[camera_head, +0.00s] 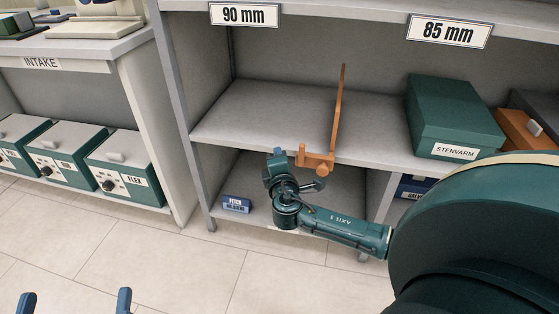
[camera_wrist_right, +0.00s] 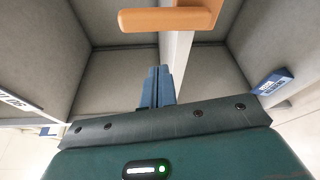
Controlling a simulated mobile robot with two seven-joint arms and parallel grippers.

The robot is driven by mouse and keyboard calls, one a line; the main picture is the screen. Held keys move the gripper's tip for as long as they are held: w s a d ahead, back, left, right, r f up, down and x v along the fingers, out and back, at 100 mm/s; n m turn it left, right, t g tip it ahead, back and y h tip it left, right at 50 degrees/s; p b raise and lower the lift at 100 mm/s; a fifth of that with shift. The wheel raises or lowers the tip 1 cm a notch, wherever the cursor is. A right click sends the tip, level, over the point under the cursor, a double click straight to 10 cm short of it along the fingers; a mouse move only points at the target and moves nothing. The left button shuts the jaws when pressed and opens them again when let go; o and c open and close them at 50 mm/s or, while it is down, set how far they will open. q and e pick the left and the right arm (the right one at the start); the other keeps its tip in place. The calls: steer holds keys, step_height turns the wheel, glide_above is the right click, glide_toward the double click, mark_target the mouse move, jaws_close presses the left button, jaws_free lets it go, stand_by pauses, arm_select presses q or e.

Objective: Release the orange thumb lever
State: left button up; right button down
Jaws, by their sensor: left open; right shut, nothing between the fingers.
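The orange thumb lever (camera_head: 302,154) sits at the foot of a tall orange divider (camera_head: 339,105) on the front edge of the middle shelf. In the right wrist view the lever (camera_wrist_right: 160,20) is a rounded orange bar reaching left from an orange bracket (camera_wrist_right: 200,10). My right gripper (camera_head: 279,152) is shut and empty, just left of the lever. In its wrist view the blue fingertips (camera_wrist_right: 158,72) are together below the bar, with a gap visible between. My left gripper (camera_head: 76,299) is open and empty over the floor at bottom left; only its fingertips show.
The shelf (camera_head: 265,115) is bare left of the divider. A green STENVARM box (camera_head: 452,118) and an orange box (camera_head: 522,130) stand to the right. A small blue box (camera_head: 236,204) is on the lower shelf. Several green units (camera_head: 128,165) fill the left counter's shelf.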

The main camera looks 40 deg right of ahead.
arm_select(q)
steer(key=shift+a+r+m+y+p, duration=0.25)
steer(key=shift+a+p, duration=0.35)
steer(key=shift+p, duration=0.9)
arm_select(e)
steer(key=v, duration=0.9)
steer(key=shift+a, duration=0.5)
arm_select(q)
steer(key=shift+w, duration=0.1)
arm_select(e)
steer(key=shift+s+f, duration=0.1)
steer(key=shift+s, duration=0.05)
